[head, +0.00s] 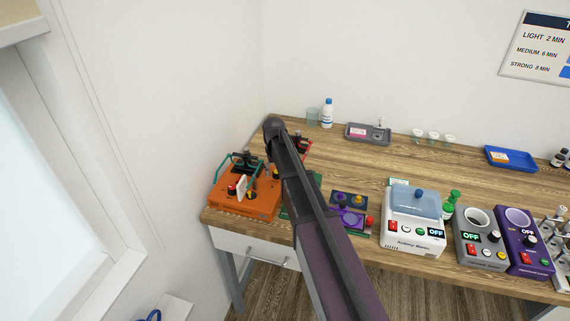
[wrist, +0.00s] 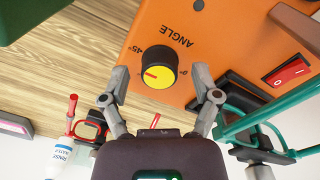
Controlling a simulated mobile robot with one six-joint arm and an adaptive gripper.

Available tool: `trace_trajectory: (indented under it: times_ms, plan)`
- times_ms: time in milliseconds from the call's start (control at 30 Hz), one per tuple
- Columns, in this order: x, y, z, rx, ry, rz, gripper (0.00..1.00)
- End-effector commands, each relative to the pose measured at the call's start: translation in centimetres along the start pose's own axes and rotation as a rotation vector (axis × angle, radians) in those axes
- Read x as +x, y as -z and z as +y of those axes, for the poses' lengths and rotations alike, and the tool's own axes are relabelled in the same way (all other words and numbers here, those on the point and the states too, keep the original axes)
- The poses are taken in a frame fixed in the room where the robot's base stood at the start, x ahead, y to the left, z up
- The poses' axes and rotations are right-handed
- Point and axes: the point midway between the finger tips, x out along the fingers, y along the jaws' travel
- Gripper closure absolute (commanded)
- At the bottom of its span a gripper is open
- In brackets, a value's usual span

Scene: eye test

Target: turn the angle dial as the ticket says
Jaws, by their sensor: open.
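The angle dial (wrist: 161,71) is a yellow-faced black knob on the orange machine (wrist: 195,30), with ANGLE, 45° and 0° printed around it. A short red mark on its face points to the picture's left, on the 45° side. My gripper (wrist: 167,86) is open, with one finger on each side of the dial; I cannot tell whether either touches it. In the head view the orange machine (head: 245,203) stands at the bench's left end, and my arm hides my gripper.
A red switch (wrist: 287,72) and a teal bar (wrist: 270,112) lie close to the right finger in the wrist view. A white box with a blue lid (head: 414,215) and other devices stand to the right. A grey tray (head: 380,139) and a bottle (head: 327,114) stand behind.

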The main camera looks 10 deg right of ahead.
Motion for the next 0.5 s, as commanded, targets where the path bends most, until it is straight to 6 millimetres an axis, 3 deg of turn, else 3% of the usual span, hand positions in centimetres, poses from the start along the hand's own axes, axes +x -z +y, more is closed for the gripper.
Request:
trace_trajectory:
  times_ms: [500]
  plan:
    - [0.0, -0.03, 0.0, -0.335, 0.0, 0.012, 0.2]
